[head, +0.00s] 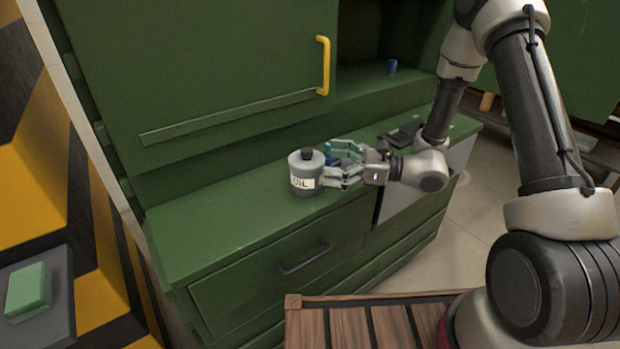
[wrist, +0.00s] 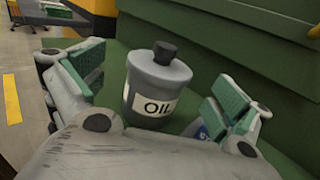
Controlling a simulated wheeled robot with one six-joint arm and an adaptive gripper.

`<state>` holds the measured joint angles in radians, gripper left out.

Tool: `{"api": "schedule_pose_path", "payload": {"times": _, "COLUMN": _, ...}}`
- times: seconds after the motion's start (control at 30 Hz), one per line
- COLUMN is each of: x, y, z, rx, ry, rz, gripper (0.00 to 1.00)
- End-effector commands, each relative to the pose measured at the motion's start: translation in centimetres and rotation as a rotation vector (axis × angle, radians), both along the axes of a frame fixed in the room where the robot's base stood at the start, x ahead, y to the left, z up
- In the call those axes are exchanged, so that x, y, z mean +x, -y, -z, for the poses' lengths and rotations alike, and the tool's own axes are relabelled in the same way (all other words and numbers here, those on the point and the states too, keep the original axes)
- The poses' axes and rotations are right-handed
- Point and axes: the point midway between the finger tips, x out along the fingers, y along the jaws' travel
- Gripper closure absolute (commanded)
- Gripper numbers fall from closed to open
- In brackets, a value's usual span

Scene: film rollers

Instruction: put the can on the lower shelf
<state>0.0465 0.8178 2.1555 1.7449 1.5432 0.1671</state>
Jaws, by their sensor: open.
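The can is a grey oil can (head: 306,172) with a dark cap and a white OIL label. It stands upright on the green cabinet's counter (head: 225,225). My gripper (head: 338,166) is at the can's right side in the head view, its fingers pointing at the can. In the wrist view the gripper (wrist: 158,92) is open, and the can (wrist: 157,84) stands between the two spread green-padded fingers with visible gaps on both sides. The can's far side is hidden. An upper shelf recess (head: 375,75) lies behind the counter.
Another blue thing (wrist: 196,128) shows partly behind the right finger. A dark flat item (head: 402,133) lies on the counter to the right. A yellow handle (head: 324,66) sticks out from the cabinet panel. The counter left of the can is clear.

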Motion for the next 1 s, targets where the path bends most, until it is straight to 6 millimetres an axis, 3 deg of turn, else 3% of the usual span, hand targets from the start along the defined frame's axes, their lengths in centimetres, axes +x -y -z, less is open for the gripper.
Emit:
{"api": "schedule_pose_path", "payload": {"times": 0.3, "x": 1.3, "y": -4.4, "z": 0.2, "rx": -0.001, "ry": 0.002, "rz": -0.003, "gripper": 0.0}}
{"api": "schedule_pose_path", "payload": {"times": 0.6, "x": 1.4, "y": -4.9, "z": 0.2, "rx": -0.002, "ry": 0.001, "rz": -0.001, "gripper": 0.0}}
{"api": "schedule_pose_path", "payload": {"times": 0.9, "x": 1.4, "y": -4.9, "z": 0.2, "rx": -0.002, "ry": 0.001, "rz": -0.002, "gripper": 0.54}}
{"api": "schedule_pose_path", "payload": {"times": 1.0, "x": 1.4, "y": -4.9, "z": 0.2, "rx": -0.001, "ry": 0.002, "rz": -0.002, "gripper": 0.6}}
